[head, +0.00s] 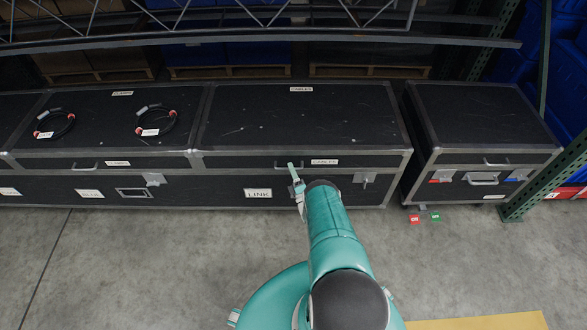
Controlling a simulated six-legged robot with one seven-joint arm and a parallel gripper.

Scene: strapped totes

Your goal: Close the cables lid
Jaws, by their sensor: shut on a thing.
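The cables case is a long black case with metal edging in the middle of the head view. Its cables lid (300,118) carries a label on top and a CABLES label on its front. The lid lies down flat over the case body (325,183), with its front face level with the neighbouring lid. I cannot tell whether a thin gap is left at the seam. My gripper (293,172) is at the lid's front face, shut on the lid handle (290,164), which it partly hides. A metal latch (365,179) hangs on the front, right of my gripper.
A similar closed case (90,125) adjoins on the left, with two black cable coils (157,120) on top. A separate black case (480,120) stands right, with red and green tags (424,218) below it. Metal truss (250,15) crosses behind.

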